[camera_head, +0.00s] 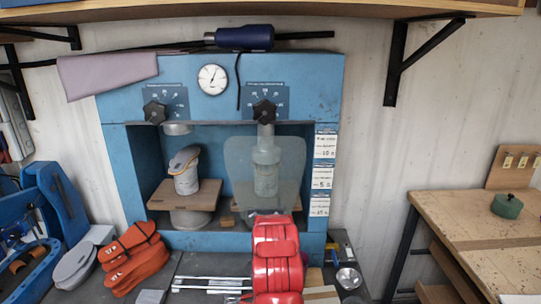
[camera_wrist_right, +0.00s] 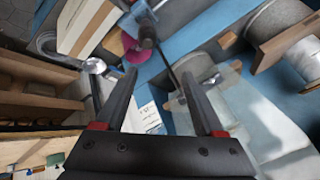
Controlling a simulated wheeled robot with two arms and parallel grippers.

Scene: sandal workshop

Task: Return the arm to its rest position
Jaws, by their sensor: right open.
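My right gripper (camera_wrist_right: 160,75) is open in the right wrist view, its two dark fingers apart with nothing visible between them. In the head view my red arm reaches up from the bottom centre in front of the blue press (camera_head: 220,68); its gripper cannot be made out there. A translucent sheet (camera_head: 290,165) shows in front of the press's right bay, and a similar pale see-through shape lies beside the fingers in the wrist view. My left gripper is not in view.
The press's left bay holds a grey foot form (camera_head: 186,178) on a wooden plate. Orange soles (camera_head: 135,262) and grey soles (camera_head: 75,265) lie at lower left. A metal bowl (camera_head: 348,278) sits right of my arm.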

